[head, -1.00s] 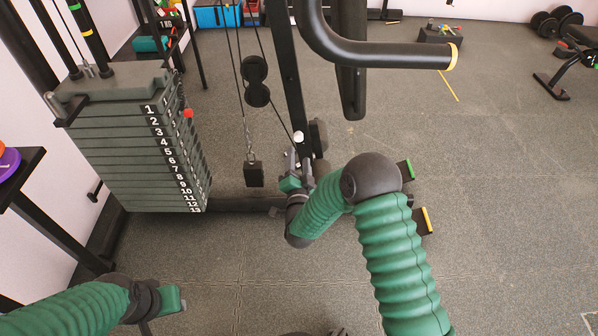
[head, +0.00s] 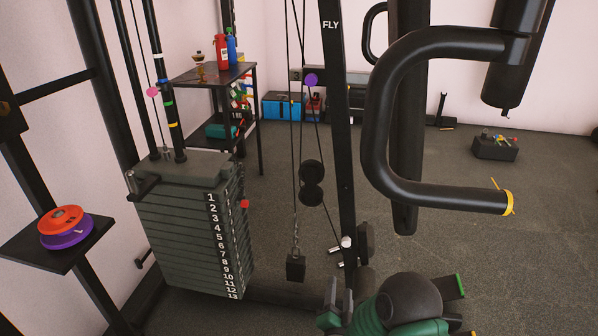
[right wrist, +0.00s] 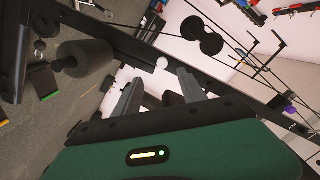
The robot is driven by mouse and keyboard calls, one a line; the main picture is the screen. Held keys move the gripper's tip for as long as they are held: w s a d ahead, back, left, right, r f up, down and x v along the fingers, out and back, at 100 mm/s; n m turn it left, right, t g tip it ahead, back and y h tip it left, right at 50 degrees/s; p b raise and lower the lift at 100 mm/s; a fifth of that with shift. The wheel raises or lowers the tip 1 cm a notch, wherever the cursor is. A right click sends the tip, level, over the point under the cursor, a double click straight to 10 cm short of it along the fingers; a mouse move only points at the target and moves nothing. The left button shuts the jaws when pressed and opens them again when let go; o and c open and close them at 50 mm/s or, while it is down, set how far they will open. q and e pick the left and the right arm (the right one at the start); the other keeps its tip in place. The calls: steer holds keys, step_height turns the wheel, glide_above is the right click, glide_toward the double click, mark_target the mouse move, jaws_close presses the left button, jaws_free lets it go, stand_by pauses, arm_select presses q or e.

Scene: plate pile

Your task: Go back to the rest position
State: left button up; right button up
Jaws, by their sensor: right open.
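My right gripper (head: 338,292) shows at the bottom of the head view, in front of the foot of the machine's upright. In the right wrist view its two grey fingers (right wrist: 160,78) stand apart with nothing held between them. A round white knob (right wrist: 162,63) shows beyond the gap; in the head view the white knob (head: 346,242) is above the gripper. My left gripper is out of view. An orange plate (head: 62,219) lies on a purple plate (head: 68,238) on a small black shelf (head: 30,252) at the left.
A numbered weight stack (head: 185,235) with a red pin (head: 245,204) stands left of centre. A thick black bar handle (head: 440,195) juts out at the right. A black rack (head: 205,78) with bottles stands behind. Open floor (head: 540,230) lies at the right.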

steer(key=s+d+r+n+g+y+p, duration=0.1)
steer(key=s+d+r+n+g+y, duration=0.15)
steer(key=s+n+g, duration=0.7)
steer(key=s+d+r+n+g+y+p, duration=0.1)
steer(key=s+r+n+g+y+p, duration=0.3)
steer(key=s, duration=1.1)
step_height(320, 180, up, 35)
steer(key=m+h+p, duration=0.2)
steer(key=p, duration=3.2)
steer(key=shift+w+g, duration=0.2)
steer(key=shift+g, duration=0.15)
steer(key=shift+a, duration=0.1)
